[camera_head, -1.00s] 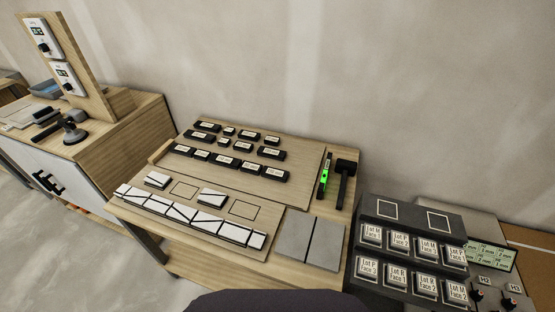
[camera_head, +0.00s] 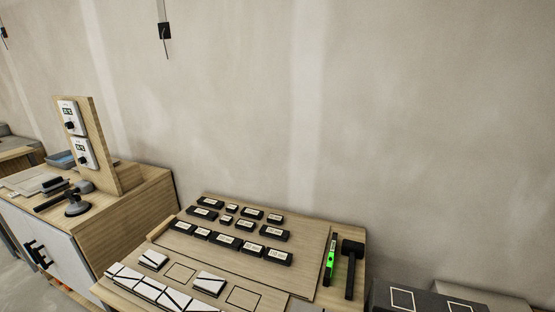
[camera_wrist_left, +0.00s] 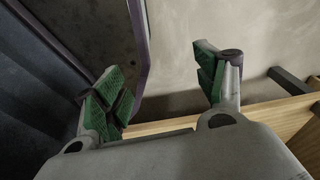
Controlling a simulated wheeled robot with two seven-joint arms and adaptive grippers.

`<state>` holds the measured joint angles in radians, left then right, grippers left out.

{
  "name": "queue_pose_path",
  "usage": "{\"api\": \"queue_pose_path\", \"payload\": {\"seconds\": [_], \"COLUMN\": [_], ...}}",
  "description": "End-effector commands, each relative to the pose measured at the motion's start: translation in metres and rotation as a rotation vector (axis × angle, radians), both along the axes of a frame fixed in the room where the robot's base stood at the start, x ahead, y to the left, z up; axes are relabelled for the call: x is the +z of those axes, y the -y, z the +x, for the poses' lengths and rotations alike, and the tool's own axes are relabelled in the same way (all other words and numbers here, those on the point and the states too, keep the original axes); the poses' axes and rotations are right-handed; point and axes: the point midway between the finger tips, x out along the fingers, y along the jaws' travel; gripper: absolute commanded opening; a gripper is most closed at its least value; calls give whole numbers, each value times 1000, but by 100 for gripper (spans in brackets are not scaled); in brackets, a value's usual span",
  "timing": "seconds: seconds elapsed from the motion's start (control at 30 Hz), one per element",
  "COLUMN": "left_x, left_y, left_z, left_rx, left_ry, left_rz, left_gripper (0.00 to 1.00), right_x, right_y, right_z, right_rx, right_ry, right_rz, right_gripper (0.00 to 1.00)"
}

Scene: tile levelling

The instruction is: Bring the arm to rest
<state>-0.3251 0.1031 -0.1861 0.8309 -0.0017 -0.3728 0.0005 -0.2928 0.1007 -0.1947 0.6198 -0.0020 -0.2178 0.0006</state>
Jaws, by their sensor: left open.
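My left gripper (camera_wrist_left: 160,95) shows in the left wrist view with its two green-padded fingers spread apart and nothing between them. Neither gripper shows in the head view. The wooden workbench (camera_head: 315,305) in the head view carries a board (camera_head: 312,255) with several dark labelled blocks (camera_head: 227,241). White tile pieces (camera_head: 145,287) lie in a row along the front left. A green-lit level (camera_head: 330,262) and a black mallet (camera_head: 352,262) lie at the right side of the bench.
A wooden cabinet (camera_head: 130,215) stands at the left, bearing an upright panel (camera_head: 104,150) with two white devices and a suction-cup tool (camera_head: 77,203). A dark rack (camera_head: 430,298) is partly cut off at the lower right.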

Motion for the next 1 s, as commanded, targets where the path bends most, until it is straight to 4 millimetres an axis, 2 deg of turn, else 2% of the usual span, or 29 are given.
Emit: {"api": "queue_pose_path", "payload": {"seconds": [0.2, 0.4, 1.0], "left_x": [-17, -25, -26], "left_y": [-9, -14, -15], "left_z": [-37, -57, -60], "left_rx": [-3, -5, -6], "left_ry": [-15, -22, -23], "left_rz": [5, 7, 7], "left_gripper": [71, 71, 71], "right_x": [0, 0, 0], "right_y": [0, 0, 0], "right_z": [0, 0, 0], "right_rx": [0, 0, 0], "right_ry": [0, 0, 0], "right_rz": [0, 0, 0], "right_gripper": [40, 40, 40]}}
